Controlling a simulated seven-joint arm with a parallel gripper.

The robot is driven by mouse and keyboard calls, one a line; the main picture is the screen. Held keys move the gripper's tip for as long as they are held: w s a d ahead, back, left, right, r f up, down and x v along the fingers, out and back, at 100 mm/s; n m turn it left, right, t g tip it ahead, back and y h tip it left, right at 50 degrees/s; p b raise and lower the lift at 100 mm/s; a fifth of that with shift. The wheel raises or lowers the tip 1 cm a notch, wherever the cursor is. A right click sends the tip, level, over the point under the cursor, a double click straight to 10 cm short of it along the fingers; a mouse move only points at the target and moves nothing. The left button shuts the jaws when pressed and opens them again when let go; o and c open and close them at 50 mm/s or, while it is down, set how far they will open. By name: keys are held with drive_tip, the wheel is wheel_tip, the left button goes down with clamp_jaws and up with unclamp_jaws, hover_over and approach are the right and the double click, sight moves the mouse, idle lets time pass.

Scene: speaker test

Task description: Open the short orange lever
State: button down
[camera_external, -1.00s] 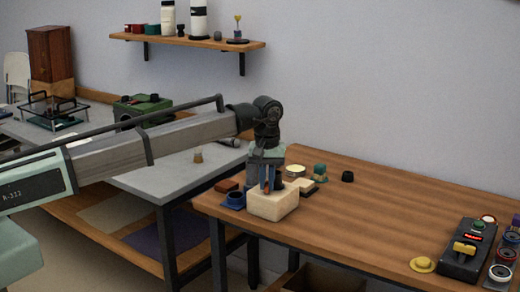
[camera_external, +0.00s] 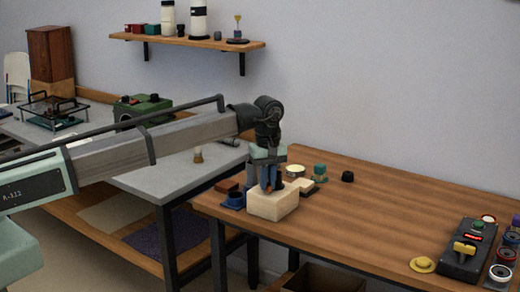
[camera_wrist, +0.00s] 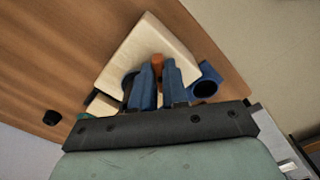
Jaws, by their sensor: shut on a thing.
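A short orange lever (camera_wrist: 157,62) stands on a cream block (camera_wrist: 142,47) at the left end of the wooden table. In the outside view the cream block (camera_external: 272,204) shows clearly, but the lever is mostly hidden by the fingers. My gripper (camera_external: 269,187) points down at the block's top. In the wrist view the blue fingertips of my gripper (camera_wrist: 157,70) are on either side of the lever, shut on it. The lever's lower part and its pivot are hidden.
A blue cup-like part (camera_wrist: 205,86) sits close beside the block. A red-brown block (camera_external: 227,186), a pale round dial (camera_external: 295,171) and a teal knob (camera_external: 320,172) are nearby. A black control box (camera_external: 467,250) stands far right. The table's middle is clear.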

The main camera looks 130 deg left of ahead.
drive_tip(key=c, duration=1.1)
unclamp_jaws()
drive_tip(key=shift+c, duration=0.2)
